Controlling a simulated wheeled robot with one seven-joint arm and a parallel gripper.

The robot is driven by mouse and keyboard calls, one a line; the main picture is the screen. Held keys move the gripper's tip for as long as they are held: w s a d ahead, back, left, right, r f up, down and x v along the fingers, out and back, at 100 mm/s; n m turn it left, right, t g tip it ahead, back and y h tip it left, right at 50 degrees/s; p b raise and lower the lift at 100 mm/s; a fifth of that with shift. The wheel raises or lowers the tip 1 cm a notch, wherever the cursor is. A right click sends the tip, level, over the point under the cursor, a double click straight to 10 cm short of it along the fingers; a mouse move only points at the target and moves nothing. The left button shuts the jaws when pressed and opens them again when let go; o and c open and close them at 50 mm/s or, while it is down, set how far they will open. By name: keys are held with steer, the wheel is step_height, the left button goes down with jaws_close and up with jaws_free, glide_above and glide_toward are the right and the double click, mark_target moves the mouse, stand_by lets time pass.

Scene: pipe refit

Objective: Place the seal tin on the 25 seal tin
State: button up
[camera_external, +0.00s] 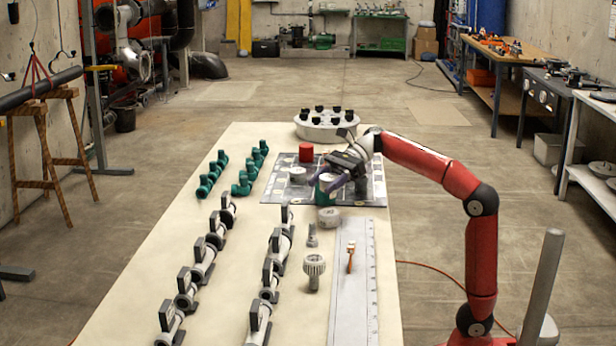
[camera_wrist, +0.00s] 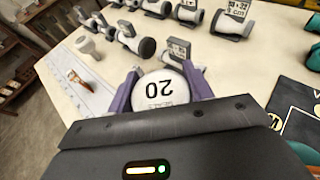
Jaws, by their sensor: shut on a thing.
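My gripper (camera_external: 333,184) hangs over the right part of the dark mat (camera_external: 365,193) on the table, its purple fingers closed around a tin. In the wrist view, the held seal tin (camera_wrist: 166,90) has a round white lid reading "20" and "SEALS" upside down, between the two fingers. In the external view, a green tin (camera_external: 326,197) shows right at the fingers, under a white top; I cannot tell if it is the held tin or one beneath it. A red tin (camera_external: 306,152) and a white-topped item (camera_external: 298,174) stand on the mat. No "25" label is readable.
A pale round flange (camera_external: 327,131) with black knobs is behind the mat.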

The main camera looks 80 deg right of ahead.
mark_target(325, 214)
steer(key=shift+f+b, duration=0.85)
steer(key=shift+f, duration=2.05)
steer(key=shift+f, duration=0.2)
steer(key=shift+f, duration=0.25)
steer(key=o, duration=1)
steer(key=shift+r, duration=0.5)
steer(key=p+v, duration=0.2)
steer(key=v, duration=1)
